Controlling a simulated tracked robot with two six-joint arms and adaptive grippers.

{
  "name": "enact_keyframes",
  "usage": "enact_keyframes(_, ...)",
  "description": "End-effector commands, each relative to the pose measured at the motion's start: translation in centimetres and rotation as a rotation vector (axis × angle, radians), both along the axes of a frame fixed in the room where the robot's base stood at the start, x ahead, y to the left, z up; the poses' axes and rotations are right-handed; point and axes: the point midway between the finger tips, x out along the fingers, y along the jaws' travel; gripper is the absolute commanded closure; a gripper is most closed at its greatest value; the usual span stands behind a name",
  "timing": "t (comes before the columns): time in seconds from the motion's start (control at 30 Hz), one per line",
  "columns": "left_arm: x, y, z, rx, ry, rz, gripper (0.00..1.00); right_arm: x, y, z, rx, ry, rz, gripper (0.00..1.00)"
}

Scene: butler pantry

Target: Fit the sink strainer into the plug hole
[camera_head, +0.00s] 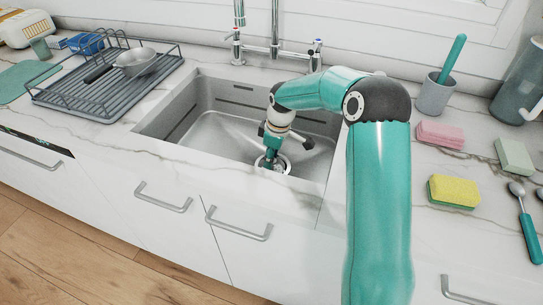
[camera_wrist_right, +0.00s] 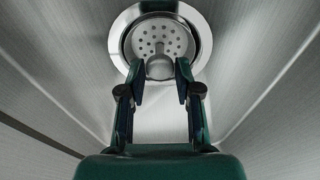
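The sink strainer (camera_wrist_right: 160,38) is a round metal disc with small holes and a grey knob (camera_wrist_right: 160,68). In the right wrist view it lies within the shiny ring of the plug hole (camera_wrist_right: 116,36); I cannot tell whether it sits fully flat. My right gripper (camera_wrist_right: 160,66) points down with one finger on each side of the knob. A narrow gap shows between the knob and each finger, so it looks open. In the head view my right gripper (camera_head: 269,163) is low in the sink, over the plug hole (camera_head: 284,166), hiding most of the strainer. My left gripper is not in view.
The steel sink (camera_head: 210,132) has walls close around my right arm. The tap (camera_head: 275,30) stands behind it. A dish rack (camera_head: 95,105) is at left. A cup with brush (camera_head: 435,95), a pink sponge (camera_head: 440,134) and a yellow sponge (camera_head: 455,190) are at right.

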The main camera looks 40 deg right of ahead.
Motion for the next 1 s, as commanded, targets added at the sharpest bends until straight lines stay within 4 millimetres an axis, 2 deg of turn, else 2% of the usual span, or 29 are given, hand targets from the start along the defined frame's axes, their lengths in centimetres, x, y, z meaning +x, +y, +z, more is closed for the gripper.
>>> enact_keyframes(0.27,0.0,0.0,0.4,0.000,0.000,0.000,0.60,0.0,0.0,0.6,0.000,0.000,0.000,0.67)
enact_keyframes(1.0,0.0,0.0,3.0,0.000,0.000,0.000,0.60,0.0,0.0,4.0,0.000,-0.001,0.000,0.67)
